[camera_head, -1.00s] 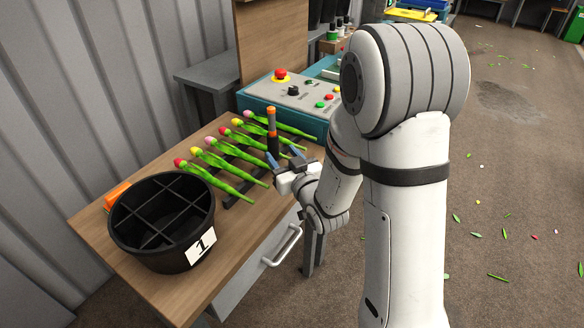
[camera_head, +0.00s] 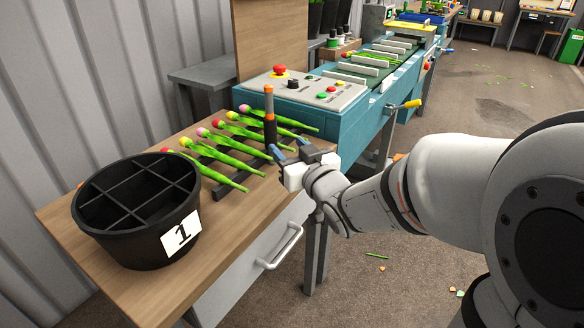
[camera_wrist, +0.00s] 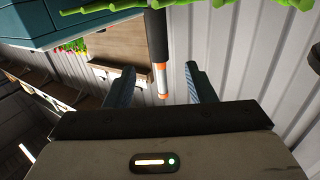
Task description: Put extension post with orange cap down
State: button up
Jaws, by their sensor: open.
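The extension post (camera_head: 270,131) is dark, with an orange cap (camera_head: 268,90) and an orange band lower down. It stands upright at the right side of the table, near the tulip stems. My gripper (camera_head: 290,148) is open at the post's lower part, coming from the right. In the wrist view the dark post (camera_wrist: 157,38) appears between the two spread fingers of my gripper (camera_wrist: 160,82), with clear space visible on both sides. The post's foot is partly hidden by a finger in the head view.
Several tulips (camera_head: 219,157) lie on a dark rack on the wooden table (camera_head: 72,225). A black divided bucket (camera_head: 135,240) marked 1 stands at front left. A teal machine with a control panel (camera_head: 303,91) stands behind. A drawer handle (camera_head: 282,247) projects at the front.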

jog(key=s+d+f+m+g+h+b, duration=0.25)
jog(key=s+d+f+g+h, duration=0.4)
jog(key=d+f, duration=0.35)
jog(key=s+f+m+g, duration=0.1)
jog(key=s+f+g, duration=0.2)
jog(key=s, duration=0.4)
jog(key=s+f+m+g, duration=0.1)
jog(key=s+f+g, duration=0.2)
jog(key=s+g, duration=0.3)
jog(key=shift+s+f, duration=0.2)
jog(key=shift+s, duration=0.7)
jog(key=shift+a+h, duration=0.1)
jog(key=shift+h, duration=0.15)
jog(key=shift+c, duration=0.4)
jog(key=shift+c, duration=1.1)
